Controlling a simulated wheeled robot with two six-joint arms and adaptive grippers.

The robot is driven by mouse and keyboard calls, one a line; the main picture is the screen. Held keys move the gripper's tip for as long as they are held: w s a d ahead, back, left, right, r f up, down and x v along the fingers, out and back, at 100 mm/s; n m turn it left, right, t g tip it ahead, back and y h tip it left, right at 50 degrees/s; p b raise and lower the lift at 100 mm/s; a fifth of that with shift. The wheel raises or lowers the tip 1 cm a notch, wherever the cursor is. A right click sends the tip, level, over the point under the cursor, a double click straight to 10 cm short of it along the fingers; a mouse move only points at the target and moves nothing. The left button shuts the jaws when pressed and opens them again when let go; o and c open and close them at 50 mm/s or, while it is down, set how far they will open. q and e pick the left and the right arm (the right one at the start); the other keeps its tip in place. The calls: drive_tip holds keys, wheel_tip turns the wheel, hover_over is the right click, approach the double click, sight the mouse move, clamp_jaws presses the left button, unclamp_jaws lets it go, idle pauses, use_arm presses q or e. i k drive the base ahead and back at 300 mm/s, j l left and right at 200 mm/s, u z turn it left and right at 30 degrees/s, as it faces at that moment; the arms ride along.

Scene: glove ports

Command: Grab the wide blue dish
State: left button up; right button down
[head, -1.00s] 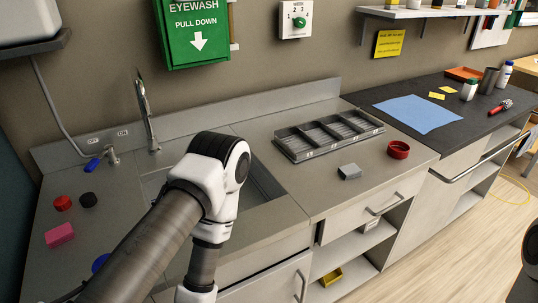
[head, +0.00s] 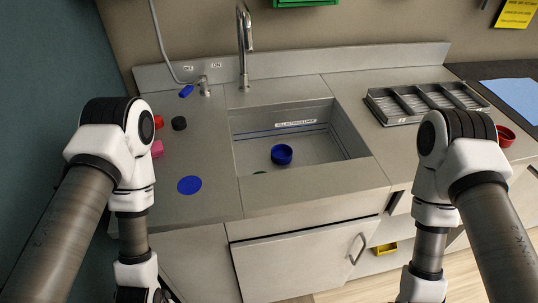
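A round blue dish (head: 282,154) with a raised rim sits on the floor of the sink (head: 250,160), toward its front middle. A flat blue disc (head: 189,185) lies on the counter left of the sink. My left arm comes down at the left and my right arm at the right, in front of the counter. Both grippers' fingers are below the bottom edge of the head view, so I cannot see whether they are open or shut. Both arms are apart from the dish.
A tall faucet (head: 244,45) stands behind the sink. Red (head: 158,121), black (head: 179,123) and pink (head: 156,149) items lie on the left counter. A grey divided tray (head: 425,102) and a red ring-shaped dish (head: 505,136) are on the right counter.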

sight(281, 154)
drive_tip(key=k+l+z, duration=0.15)
drive_tip(key=l+z, duration=0.2)
drive_tip(key=k+l+z, duration=0.1)
drive_tip(key=l+z, duration=0.25)
drive_tip(key=j, duration=0.15)
